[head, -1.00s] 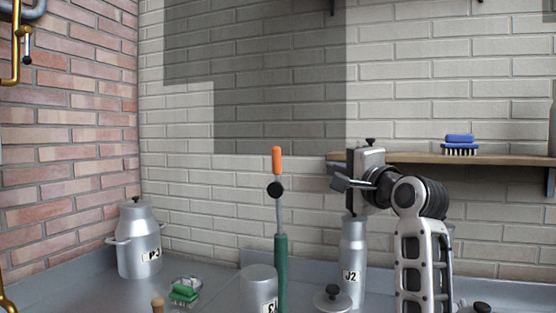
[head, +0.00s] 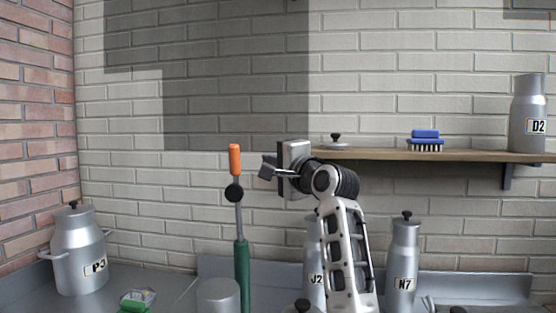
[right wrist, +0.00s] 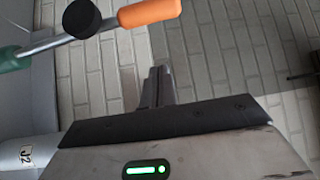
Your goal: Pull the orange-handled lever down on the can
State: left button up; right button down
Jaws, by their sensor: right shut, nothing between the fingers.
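The lever's orange handle (head: 235,160) points up on a thin metal rod with a black ball (head: 234,193), above a green post (head: 242,275). The handle also shows at the top of the right wrist view (right wrist: 150,11). A grey can (head: 218,295) stands at the post's foot, cut off by the frame's lower edge; how the post joins it is hidden. My right gripper (head: 266,168) is shut and empty, just right of the handle at about its lower end, apart from it. Its closed fingers also show in the right wrist view (right wrist: 158,84). My left gripper is out of view.
Cans marked P3 (head: 82,255), J2 (head: 313,250) and N7 (head: 403,262) stand on the grey counter. A green brush (head: 134,305) lies at front left. A wooden shelf (head: 470,155) holds a lid (head: 336,141), a blue brush (head: 425,139) and can D2 (head: 529,115).

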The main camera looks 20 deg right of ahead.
pick_arm(q)
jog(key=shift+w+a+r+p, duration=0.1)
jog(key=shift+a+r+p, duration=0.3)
jog(key=shift+p, duration=0.6)
pick_arm(e)
jog(key=w+a, duration=0.1)
jog(key=a, duration=0.2)
jog(key=w+a, duration=0.1)
jog(key=shift+w+a, duration=0.2)
jog(key=shift+w, duration=0.15)
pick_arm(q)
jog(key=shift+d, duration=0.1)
